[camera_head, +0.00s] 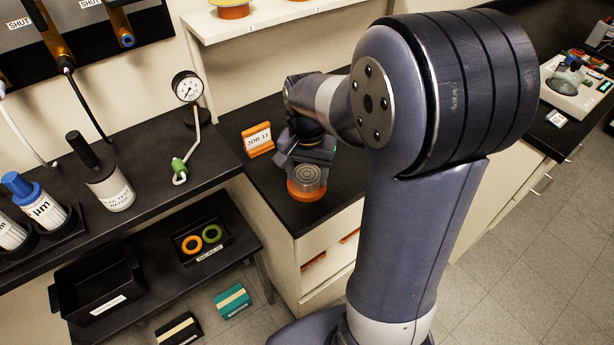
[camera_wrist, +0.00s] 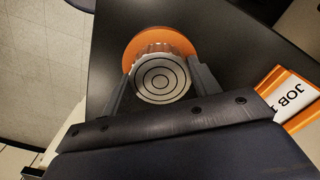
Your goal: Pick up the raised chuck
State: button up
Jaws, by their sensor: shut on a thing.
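The raised chuck (camera_wrist: 160,80) is a round metal disc with concentric dark rings on a ribbed body. In the wrist view it sits between the two fingers of my gripper (camera_wrist: 160,84), which are shut on its sides. An orange round base (camera_wrist: 135,48) shows beneath and beyond it. In the head view the chuck (camera_head: 307,176) is at the front of the dark counter, above the orange base (camera_head: 306,192), with my gripper (camera_head: 307,168) around it. I cannot tell whether the chuck touches the base.
An orange-framed JOB 13 sign (camera_head: 258,139) stands on the counter, left of my gripper. A pressure gauge (camera_head: 187,86) on a stand is farther left on another bench. A shelf (camera_head: 270,22) runs behind. The counter's front edge is close to the chuck.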

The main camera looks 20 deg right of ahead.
aim_at(307, 174)
jog(key=shift+r, duration=0.1)
notch_tip(307, 174, up, 10)
jog(key=shift+f, duration=0.1)
dwell(0.4)
jog(key=o, duration=0.5)
jog(key=shift+c, duration=0.2)
jog(key=c, duration=0.7)
jog(key=shift+c, duration=0.4)
